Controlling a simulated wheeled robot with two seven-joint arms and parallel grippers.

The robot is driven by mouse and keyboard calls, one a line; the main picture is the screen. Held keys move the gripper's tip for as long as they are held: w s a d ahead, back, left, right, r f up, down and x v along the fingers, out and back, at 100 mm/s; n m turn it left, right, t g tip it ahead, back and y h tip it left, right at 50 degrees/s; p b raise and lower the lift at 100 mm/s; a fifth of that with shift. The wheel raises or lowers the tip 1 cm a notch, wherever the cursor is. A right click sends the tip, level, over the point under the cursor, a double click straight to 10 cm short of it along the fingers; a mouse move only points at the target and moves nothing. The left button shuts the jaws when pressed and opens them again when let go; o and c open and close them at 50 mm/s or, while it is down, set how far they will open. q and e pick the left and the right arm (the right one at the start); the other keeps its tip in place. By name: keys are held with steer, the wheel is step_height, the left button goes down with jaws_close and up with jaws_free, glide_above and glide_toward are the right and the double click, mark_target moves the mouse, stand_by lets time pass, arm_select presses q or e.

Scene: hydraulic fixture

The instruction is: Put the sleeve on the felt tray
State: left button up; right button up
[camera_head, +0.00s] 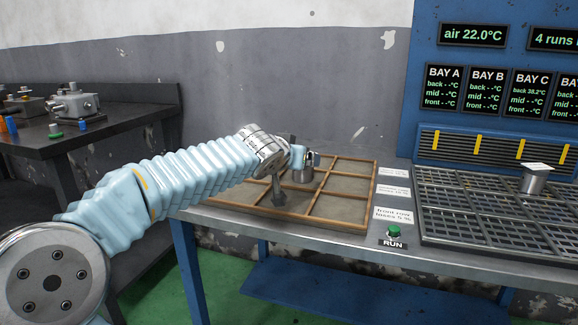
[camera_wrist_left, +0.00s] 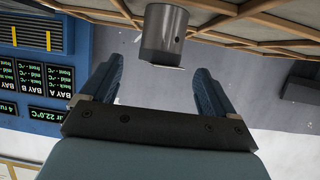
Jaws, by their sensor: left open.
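A grey metal sleeve (camera_head: 303,175) is at the wooden-framed felt tray (camera_head: 340,208), near its back middle; it appears to stand upright there. In the left wrist view, which is upside down, the sleeve (camera_wrist_left: 163,36) shows as a plain cylinder with a small side hole, against the tray's wooden strips (camera_wrist_left: 235,20). My left gripper (camera_head: 307,157) is at the sleeve's upper end in the head view. Its blue fingers (camera_wrist_left: 152,80) are spread, with the sleeve just beyond the fingertips, between their lines and apart from them. My right gripper is out of view.
A metal cup-like part (camera_head: 535,181) with a pale label on top stands on the slotted rack (camera_head: 470,215) at right. A green RUN button (camera_head: 394,232) and paper labels lie between tray and rack. A dark side table (camera_head: 95,135) with fixtures is at far left.

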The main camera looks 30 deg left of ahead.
arm_select(q)
steer(key=v, duration=0.6)
